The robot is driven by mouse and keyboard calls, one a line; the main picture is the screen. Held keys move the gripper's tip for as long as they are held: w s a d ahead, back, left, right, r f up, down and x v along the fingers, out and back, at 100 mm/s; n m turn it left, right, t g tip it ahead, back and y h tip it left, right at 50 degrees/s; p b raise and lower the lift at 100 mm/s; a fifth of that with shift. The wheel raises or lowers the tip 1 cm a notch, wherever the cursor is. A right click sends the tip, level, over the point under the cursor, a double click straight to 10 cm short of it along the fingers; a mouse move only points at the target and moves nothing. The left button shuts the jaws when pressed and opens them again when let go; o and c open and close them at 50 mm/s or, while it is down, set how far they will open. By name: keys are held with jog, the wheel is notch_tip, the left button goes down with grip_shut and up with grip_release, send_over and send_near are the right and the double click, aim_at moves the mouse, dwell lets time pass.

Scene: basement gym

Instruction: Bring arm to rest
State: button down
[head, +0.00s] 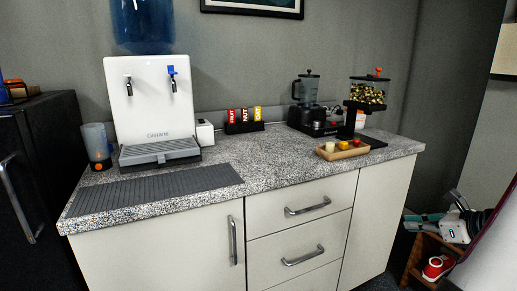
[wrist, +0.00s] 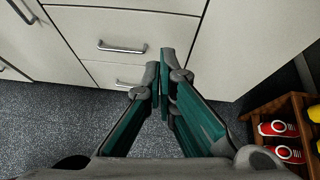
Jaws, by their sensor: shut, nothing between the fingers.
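My gripper (wrist: 160,70) points forward in the wrist view, its teal-padded fingers brought together at the tips and holding nothing. In the head view my gripper (head: 408,217) shows at the lower right, beyond the right end of the counter cabinet (head: 375,205). It is below the level of the countertop (head: 280,155). In the wrist view the drawer fronts (wrist: 115,25) are ahead of the fingers; I cannot tell the exact gap. Most of my arm is outside the head view.
A wooden shoe rack (wrist: 275,112) with red and yellow shoes stands at the right. Metal drawer handles (wrist: 122,47) stick out from the cabinet. A water dispenser (head: 150,105), a blender (head: 307,90) and a wooden tray (head: 343,154) stand on the counter. Speckled floor (wrist: 50,115) is open at left.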

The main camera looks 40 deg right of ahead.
jog(key=w+a+r+n+g+y, duration=0.1)
jog(key=w+a+r+n+y, duration=0.2)
jog(key=w+a+n, duration=0.4)
jog(key=w+a+r+n+g+y, duration=0.1)
jog(key=w+a+r+n+y, duration=0.15)
jog(key=w+a, duration=0.4)
jog(key=a+r+n+g+y, duration=0.1)
jog(key=a+r+n+g, duration=0.3)
jog(key=a, duration=0.7)
jog(key=a+n+g+y, duration=0.1)
jog(key=a+n+g, duration=0.1)
jog(key=a+n, duration=0.75)
jog(key=s+a+n+g+h, duration=0.3)
jog(key=s+a+n+h, duration=0.3)
jog(key=s+a+n, duration=0.9)
notch_tip(320, 180, up, 24)
jog(key=s+t+p, duration=0.1)
jog(key=t+p, duration=0.2)
jog(key=p, duration=1.9)
jog(key=shift+d+r+m+t, duration=0.25)
jog(key=shift+d+m+t, duration=0.05)
jog(key=shift+d+m, duration=0.1)
